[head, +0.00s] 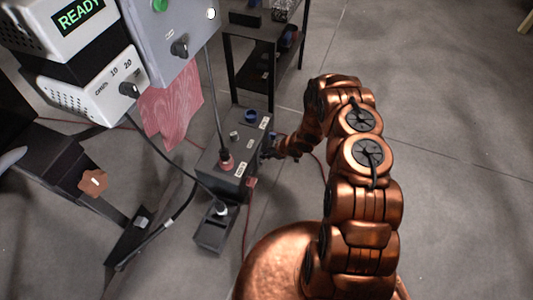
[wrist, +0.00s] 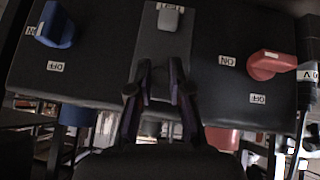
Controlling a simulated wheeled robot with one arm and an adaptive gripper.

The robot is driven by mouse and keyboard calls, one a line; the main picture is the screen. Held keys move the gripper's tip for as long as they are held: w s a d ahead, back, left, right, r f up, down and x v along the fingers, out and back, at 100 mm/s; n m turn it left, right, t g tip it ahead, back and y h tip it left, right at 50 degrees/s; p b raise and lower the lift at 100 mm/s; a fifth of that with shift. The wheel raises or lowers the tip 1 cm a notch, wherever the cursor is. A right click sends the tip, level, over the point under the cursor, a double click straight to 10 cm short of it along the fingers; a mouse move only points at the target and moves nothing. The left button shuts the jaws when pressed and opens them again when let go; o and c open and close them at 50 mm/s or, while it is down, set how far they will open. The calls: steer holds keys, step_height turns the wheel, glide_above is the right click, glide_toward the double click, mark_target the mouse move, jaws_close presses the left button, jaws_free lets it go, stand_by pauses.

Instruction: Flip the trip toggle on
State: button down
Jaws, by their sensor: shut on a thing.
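My gripper (head: 270,152) is at the right side of the dark control box (head: 216,172) in the head view. In the wrist view the two fingers of my gripper (wrist: 162,72) meet the middle of the box face, over a lighter grey centre strip (wrist: 165,42). They are shut on a dark part there, which I take for the trip toggle; its shape and position are hard to make out. A small pale grey piece (wrist: 170,18) sits beyond the fingertips, beside a partly cut-off label.
In the wrist view a blue lever (wrist: 55,25) is left of my gripper and a red lever (wrist: 272,65) with ON and OFF labels is right. A black shelf (head: 256,65) stands behind the box. A red cloth (head: 170,105) hangs left. Floor at right is open.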

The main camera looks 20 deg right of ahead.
steer(key=shift+a, duration=0.1)
steer(key=c, duration=1.1)
jaws_free()
steer(key=v, duration=1.2)
